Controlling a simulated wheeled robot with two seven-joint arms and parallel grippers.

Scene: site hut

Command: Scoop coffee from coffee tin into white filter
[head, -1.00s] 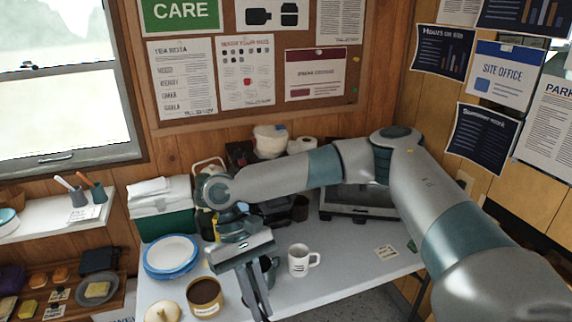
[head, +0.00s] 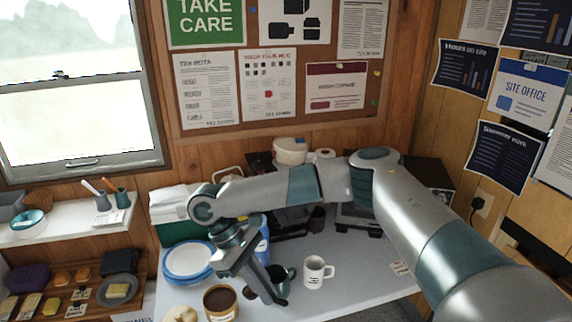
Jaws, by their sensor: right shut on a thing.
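The open coffee tin (head: 220,302), with brown coffee inside, stands at the front of the white table. My right gripper (head: 274,298) is low over the table, just right of the tin, pointing down. It is shut on a small dark thing at its fingertips; the fingers hide most of it, and I cannot tell if it is a scoop. I cannot clearly pick out the white filter. A pale round thing (head: 180,314) left of the tin is cut by the lower edge. A white tub-like thing (head: 290,151) stands high at the back. My left gripper is not in view.
A dark mug (head: 281,276) is right behind my right gripper, and a white mug (head: 316,272) stands further right. Blue-rimmed white plates (head: 187,262) are stacked left. Dark appliances line the back wall. The table's right front is mostly clear.

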